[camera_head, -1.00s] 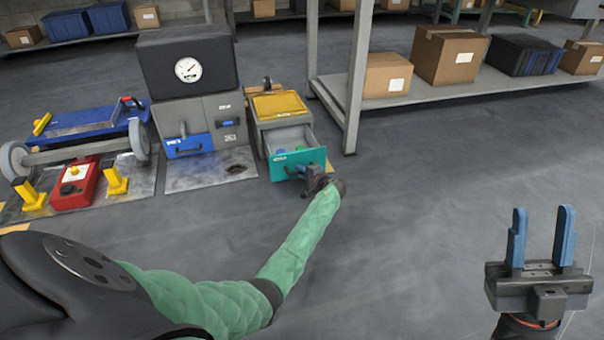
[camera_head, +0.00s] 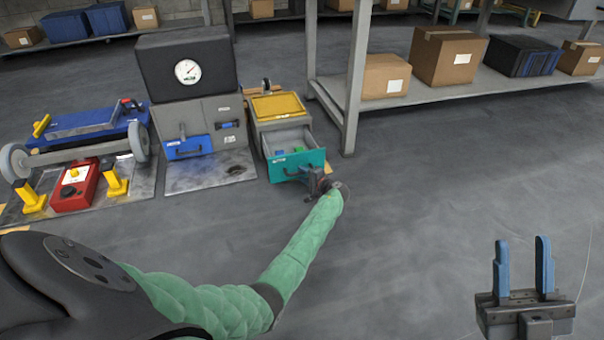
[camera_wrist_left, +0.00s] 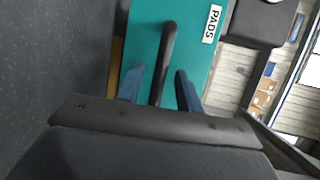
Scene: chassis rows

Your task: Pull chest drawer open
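The chest (camera_head: 257,123) is a grey cabinet with a yellow top, left of centre in the head view. Its teal drawer (camera_head: 297,166) is pulled out, and small blue and green items show inside. My left gripper (camera_head: 308,176) is at the drawer's front. In the left wrist view, the teal front (camera_wrist_left: 190,42) carries a "PADS" label and a black bar handle (camera_wrist_left: 167,45). The handle lies between the blue fingers of my left gripper (camera_wrist_left: 160,88), with visible gaps beside it. My right gripper (camera_head: 523,268) is open and empty, far from the chest.
Left of the chest stands a grey unit (camera_head: 212,110) with a gauge and a blue drawer (camera_head: 188,147). A red box (camera_head: 75,187) and a blue wheeled chassis (camera_head: 90,128) are further left. A shelf (camera_head: 420,94) with cartons stands behind right. The floor in front is clear.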

